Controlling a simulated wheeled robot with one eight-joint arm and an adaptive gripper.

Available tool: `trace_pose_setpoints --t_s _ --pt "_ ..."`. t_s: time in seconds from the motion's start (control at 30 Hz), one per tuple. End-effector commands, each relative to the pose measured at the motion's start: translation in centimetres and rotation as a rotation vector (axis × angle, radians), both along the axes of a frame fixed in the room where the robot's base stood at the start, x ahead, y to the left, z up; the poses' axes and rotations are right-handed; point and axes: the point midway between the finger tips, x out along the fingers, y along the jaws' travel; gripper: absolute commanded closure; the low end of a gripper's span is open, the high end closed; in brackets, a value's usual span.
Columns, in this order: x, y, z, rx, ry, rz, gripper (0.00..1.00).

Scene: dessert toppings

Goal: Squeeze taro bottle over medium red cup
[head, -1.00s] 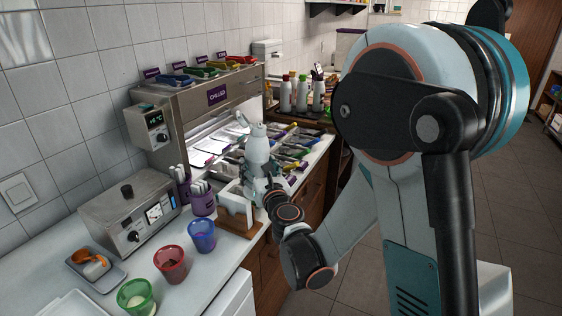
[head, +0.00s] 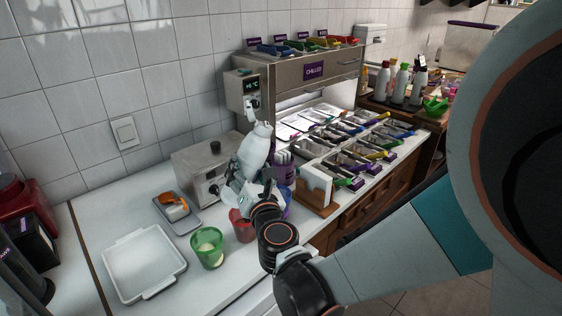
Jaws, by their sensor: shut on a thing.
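My gripper (head: 238,188) is shut on a white squeeze bottle (head: 255,146) with a thin pale nozzle. The bottle is tilted, with its nozzle end upward. No label on it can be read, so I cannot tell its flavour. The red cup (head: 240,231) stands on the counter just below my gripper, partly hidden by my gripper and wrist. The green cup (head: 208,250) stands to its left and holds something pale. A blue cup (head: 287,207) is to the right, mostly hidden behind my wrist.
A metal machine (head: 197,167) stands behind the cups. A grey tray (head: 185,225) with an orange scoop and a white empty tray (head: 143,265) lie to the left. A napkin holder (head: 318,190) and the chilled topping station (head: 295,72) are to the right.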

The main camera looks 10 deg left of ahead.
Motion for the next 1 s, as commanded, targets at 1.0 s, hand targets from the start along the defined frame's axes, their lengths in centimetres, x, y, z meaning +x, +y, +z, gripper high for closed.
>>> trace_pose_setpoints --t_s 1.0 --pt "-5.0 8.0 -2.9 0.556 0.256 0.048 0.6"
